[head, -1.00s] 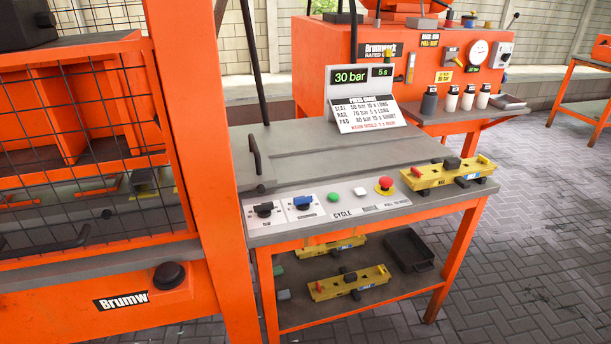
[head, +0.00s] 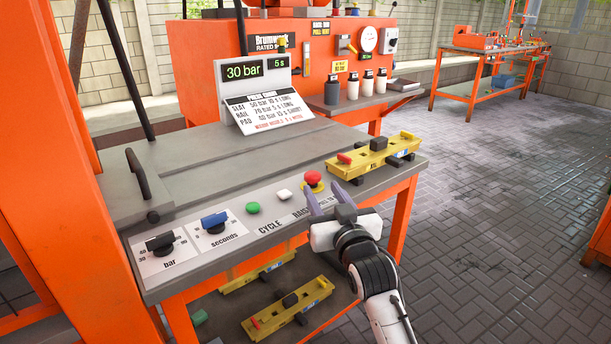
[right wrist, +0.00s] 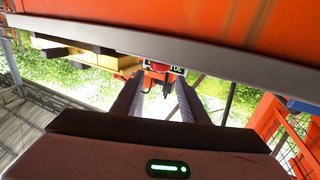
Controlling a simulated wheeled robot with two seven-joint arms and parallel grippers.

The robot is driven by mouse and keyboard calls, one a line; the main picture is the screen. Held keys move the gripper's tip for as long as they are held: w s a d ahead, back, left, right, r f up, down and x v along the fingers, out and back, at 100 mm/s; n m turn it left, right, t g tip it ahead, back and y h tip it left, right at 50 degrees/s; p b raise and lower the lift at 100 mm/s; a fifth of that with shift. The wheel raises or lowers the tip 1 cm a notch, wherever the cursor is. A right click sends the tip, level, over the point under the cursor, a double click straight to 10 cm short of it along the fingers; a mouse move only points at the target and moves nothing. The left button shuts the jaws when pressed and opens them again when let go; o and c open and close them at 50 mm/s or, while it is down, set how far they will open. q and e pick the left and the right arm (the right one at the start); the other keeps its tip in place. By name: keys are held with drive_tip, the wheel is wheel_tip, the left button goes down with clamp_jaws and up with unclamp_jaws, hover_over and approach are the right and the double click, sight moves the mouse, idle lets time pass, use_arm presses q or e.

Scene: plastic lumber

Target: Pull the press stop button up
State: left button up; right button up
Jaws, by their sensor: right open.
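The press stop button (head: 313,178) is a red mushroom head on a yellow base, at the right end of the panel on the press table in the head view. My right gripper (head: 324,199) is open and empty at the table's front edge. Its fingers point toward the button, just in front of and slightly right of it, apparently not around it. In the right wrist view both fingers (right wrist: 160,80) stand apart, with a small red shape beyond the tips, probably the button. My left gripper is not in view.
A yellow mould (head: 374,155) lies right of the button, close to my right gripper. White (head: 284,195) and green (head: 253,208) buttons and the blue seconds knob (head: 214,221) are to the left. A display (head: 262,92) reads 30 bar, 5 s. An orange post (head: 55,150) stands left.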

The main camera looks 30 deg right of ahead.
sight(315, 178)
drive_tip(key=b+x, duration=0.1)
drive_tip(key=x, duration=0.7)
drive_tip(key=shift+f, duration=0.1)
drive_tip(key=shift+w+d, duration=0.15)
drive_tip(key=shift+w, duration=0.25)
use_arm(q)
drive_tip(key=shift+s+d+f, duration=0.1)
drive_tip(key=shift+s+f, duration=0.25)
